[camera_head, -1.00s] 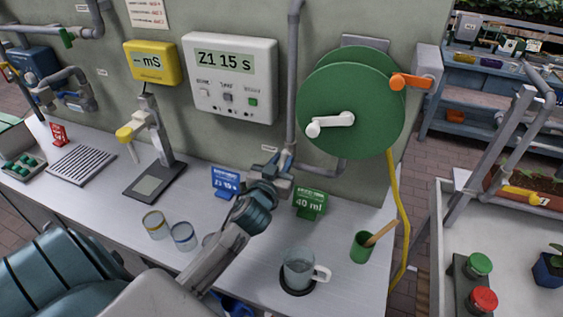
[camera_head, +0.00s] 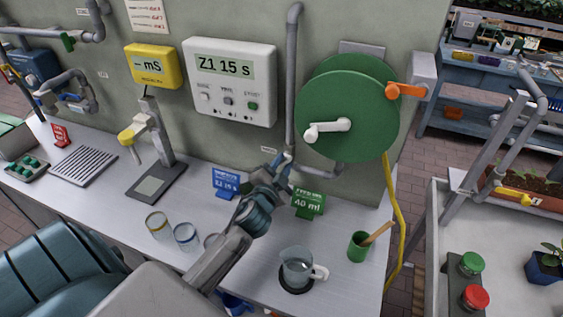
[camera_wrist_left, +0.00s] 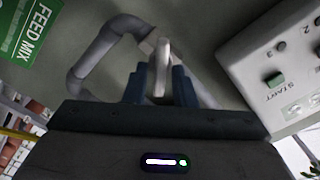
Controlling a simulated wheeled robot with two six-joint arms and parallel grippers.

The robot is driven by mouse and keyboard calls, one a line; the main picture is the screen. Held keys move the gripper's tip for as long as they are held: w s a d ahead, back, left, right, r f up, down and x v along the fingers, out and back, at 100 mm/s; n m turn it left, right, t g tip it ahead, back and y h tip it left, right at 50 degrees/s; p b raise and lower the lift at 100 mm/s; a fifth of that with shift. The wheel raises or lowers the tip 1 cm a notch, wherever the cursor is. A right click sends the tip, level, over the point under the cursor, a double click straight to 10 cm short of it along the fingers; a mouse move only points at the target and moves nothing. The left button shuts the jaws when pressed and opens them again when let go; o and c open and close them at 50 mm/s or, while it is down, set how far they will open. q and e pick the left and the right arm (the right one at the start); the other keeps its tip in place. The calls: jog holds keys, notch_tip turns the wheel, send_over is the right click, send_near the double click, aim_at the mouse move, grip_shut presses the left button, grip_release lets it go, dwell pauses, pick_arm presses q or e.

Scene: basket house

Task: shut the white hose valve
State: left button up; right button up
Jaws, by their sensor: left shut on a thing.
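The white hose valve shows in the left wrist view as a pale lever (camera_wrist_left: 161,66) between my left gripper's blue-grey fingers (camera_wrist_left: 160,88). The lever points along the fingers, in front of a grey pipe. In the head view my left gripper (camera_head: 279,168) is at the foot of the vertical grey pipe (camera_head: 291,85), below and left of the green hose reel. The gripper is shut on the lever. The fingers and wrist mostly hide the valve in the head view. My right gripper is not in view.
The green reel (camera_head: 368,115) has a white crank (camera_head: 327,131) close to the gripper. A blue sign (camera_head: 226,183), a green sign (camera_head: 306,203), a glass jug (camera_head: 296,268) and a green cup (camera_head: 358,247) stand on the bench below. A control box (camera_head: 231,105) hangs left of the pipe.

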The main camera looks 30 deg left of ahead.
pick_arm(q)
jog(key=m+p, duration=0.2)
jog(key=m, duration=0.3)
jog(key=shift+f, duration=0.1)
jog(key=shift+f+m+p, duration=0.15)
jog(key=shift+m+p, duration=0.45)
jog(key=shift+m, duration=1.1)
jog(key=o, duration=0.7)
jog(key=shift+d, duration=0.1)
